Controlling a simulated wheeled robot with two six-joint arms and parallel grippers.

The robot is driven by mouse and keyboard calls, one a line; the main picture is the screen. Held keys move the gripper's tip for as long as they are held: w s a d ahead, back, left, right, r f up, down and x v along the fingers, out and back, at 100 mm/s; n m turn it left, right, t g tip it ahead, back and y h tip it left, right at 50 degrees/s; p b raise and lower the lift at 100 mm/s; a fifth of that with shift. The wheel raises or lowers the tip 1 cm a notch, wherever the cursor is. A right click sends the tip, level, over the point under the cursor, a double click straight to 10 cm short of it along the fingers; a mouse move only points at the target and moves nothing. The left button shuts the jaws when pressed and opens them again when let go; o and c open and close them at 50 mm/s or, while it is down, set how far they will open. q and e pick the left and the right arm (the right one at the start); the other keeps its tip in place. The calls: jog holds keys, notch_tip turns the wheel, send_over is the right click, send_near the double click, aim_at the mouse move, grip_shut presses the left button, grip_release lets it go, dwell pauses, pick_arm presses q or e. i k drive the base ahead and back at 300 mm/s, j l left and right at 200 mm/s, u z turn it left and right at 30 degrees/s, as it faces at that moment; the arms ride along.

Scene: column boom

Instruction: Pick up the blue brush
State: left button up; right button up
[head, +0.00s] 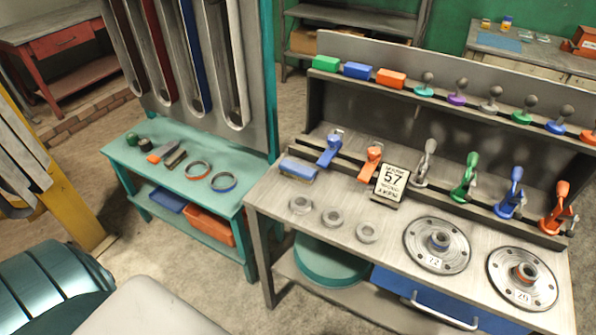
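A blue brush (298,169) with a blue back and a yellowish lower side lies on the grey workbench (384,222), near its left end. It sits behind and left of several grey rings and left of a sign reading 57 (391,183). Nothing covers it from this view. I make out neither my left nor my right gripper in the head view.
A blue clamp (329,149) and an orange clamp (370,162) stand just behind the brush. Two round flanges (437,245) (522,278) occupy the bench's right half. A teal bench (190,211) with tools and rings stands to the left. A blue block (357,70) sits on the upper ledge.

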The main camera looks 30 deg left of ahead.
aim_at(299, 173)
jog(key=z, duration=4.3)
jog(key=u, duration=5.25)
jog(key=i+j+z, duration=0.15)
jog(key=i+j, duration=0.15)
jog(key=j, duration=0.2)
